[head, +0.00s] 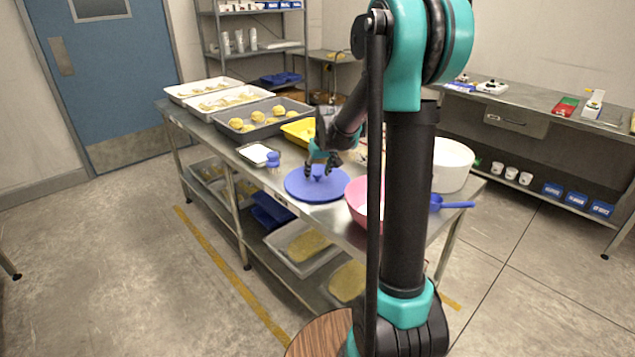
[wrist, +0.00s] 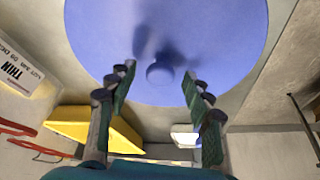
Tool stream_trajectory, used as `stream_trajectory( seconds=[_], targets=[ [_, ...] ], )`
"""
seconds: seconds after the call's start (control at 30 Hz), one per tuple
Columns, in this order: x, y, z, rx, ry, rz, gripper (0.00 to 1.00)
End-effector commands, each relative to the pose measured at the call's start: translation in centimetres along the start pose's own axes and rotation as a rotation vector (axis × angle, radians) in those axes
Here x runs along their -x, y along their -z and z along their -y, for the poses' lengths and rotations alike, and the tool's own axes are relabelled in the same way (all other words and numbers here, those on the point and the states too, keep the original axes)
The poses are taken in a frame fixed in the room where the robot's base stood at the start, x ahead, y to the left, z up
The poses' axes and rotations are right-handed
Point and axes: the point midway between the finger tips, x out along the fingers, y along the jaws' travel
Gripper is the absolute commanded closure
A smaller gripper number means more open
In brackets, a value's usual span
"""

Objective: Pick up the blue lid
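The blue lid (head: 312,190) is a flat round disc lying on the steel table near its front edge, with a small knob on top. In the wrist view the lid (wrist: 205,40) fills the upper middle, and its round knob (wrist: 160,74) shows between the fingers. My gripper (head: 321,170) is just above the lid at the knob. In the wrist view the gripper (wrist: 158,82) has its two fingers spread wide, with a clear gap on each side of the knob. I cannot tell exactly how high the fingertips are above the lid.
A pink bowl (head: 357,196) stands close to the lid's right. A white tub (head: 452,165) and a blue scoop (head: 452,205) are farther right. A small white tray (head: 255,153), a blue-handled brush (head: 273,160) and a yellow tray (head: 297,132) lie behind the lid.

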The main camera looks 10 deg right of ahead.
Motion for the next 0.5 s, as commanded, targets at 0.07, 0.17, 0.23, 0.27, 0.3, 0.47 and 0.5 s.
stream_trajectory(
  seconds=[0.07,0.17,0.23,0.27,0.3,0.47,0.5],
  targets=[
    [0.01,0.0,-0.01,0.0,0.0,0.0,0.61],
    [0.02,0.0,-0.01,0.0,0.0,0.0,0.73],
    [0.02,0.0,-0.01,0.0,0.0,0.0,0.82],
    [0.02,0.0,-0.01,0.0,0.0,0.0,0.86],
    [0.02,0.0,-0.01,0.0,0.0,0.0,0.91],
    [0.04,0.0,-0.01,0.0,0.0,0.0,1.0],
    [0.04,0.0,-0.01,0.0,0.0,0.0,1.0]
  ],
)
